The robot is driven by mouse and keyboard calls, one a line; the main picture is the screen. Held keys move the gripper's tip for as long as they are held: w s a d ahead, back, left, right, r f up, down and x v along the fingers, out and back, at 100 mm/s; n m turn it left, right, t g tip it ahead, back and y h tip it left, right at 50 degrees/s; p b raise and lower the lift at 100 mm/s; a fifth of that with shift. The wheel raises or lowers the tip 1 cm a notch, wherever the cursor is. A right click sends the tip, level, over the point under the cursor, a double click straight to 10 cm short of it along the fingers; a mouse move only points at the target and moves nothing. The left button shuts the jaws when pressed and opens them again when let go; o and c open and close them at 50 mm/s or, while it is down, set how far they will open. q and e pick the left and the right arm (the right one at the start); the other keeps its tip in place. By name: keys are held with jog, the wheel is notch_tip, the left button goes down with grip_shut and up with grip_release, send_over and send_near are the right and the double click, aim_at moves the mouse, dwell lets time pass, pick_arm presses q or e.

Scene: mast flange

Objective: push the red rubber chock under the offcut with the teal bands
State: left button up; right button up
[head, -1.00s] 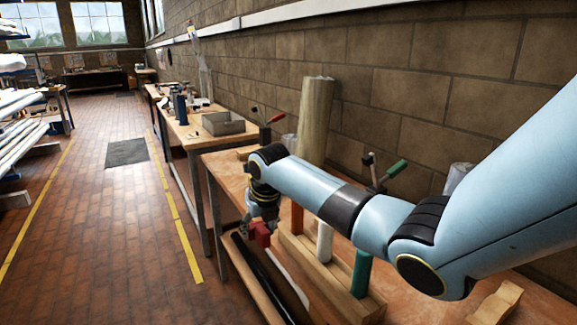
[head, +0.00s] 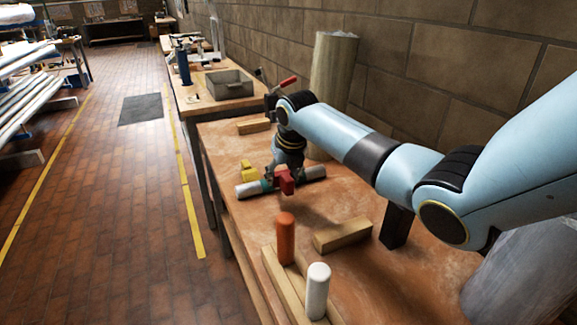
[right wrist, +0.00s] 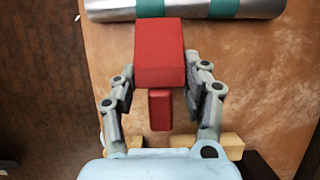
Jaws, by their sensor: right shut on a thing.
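The red rubber chock (head: 285,181) is held in my right gripper (head: 284,172), above the bench. In the right wrist view the red chock (right wrist: 160,52) sits between the two fingers of my gripper (right wrist: 161,88). The offcut (head: 312,172) is a silver-grey tube with teal bands, lying on the bench; gripper and chock partly hide it in the head view. In the right wrist view the offcut (right wrist: 185,10) crosses the top edge, just beyond the chock, with two teal bands showing. I cannot tell whether they touch. My left gripper is not in view.
A yellow block (head: 248,171) lies beside the offcut's left part. Orange (head: 286,238) and white (head: 317,290) pegs stand on a wooden rail in front. A loose wooden block (head: 342,235) lies near them. A thick post (head: 333,80) stands behind.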

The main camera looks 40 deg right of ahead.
aim_at(278, 201)
jog(key=shift+s+a+r, duration=0.1)
jog(key=shift+a+r, duration=0.05)
jog(key=shift+a, duration=0.1)
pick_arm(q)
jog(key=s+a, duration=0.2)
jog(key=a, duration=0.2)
pick_arm(e)
jog(key=shift+d, duration=0.2)
jog(key=shift+f, duration=0.75)
notch_tip(278, 201, down, 2)
jog(key=shift+f+b, duration=0.15)
jog(key=shift+b, duration=0.8)
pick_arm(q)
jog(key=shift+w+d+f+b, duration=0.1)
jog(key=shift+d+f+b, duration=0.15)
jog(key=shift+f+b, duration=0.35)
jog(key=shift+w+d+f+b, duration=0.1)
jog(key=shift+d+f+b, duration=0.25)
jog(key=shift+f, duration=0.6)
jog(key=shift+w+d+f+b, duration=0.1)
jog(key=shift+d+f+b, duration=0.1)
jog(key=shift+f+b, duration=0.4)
pick_arm(e)
jog(key=shift+f, duration=2.05)
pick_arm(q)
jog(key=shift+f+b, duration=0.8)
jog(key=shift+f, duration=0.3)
pick_arm(e)
jog(key=shift+w+d, duration=0.25)
jog(key=shift+w, duration=0.75)
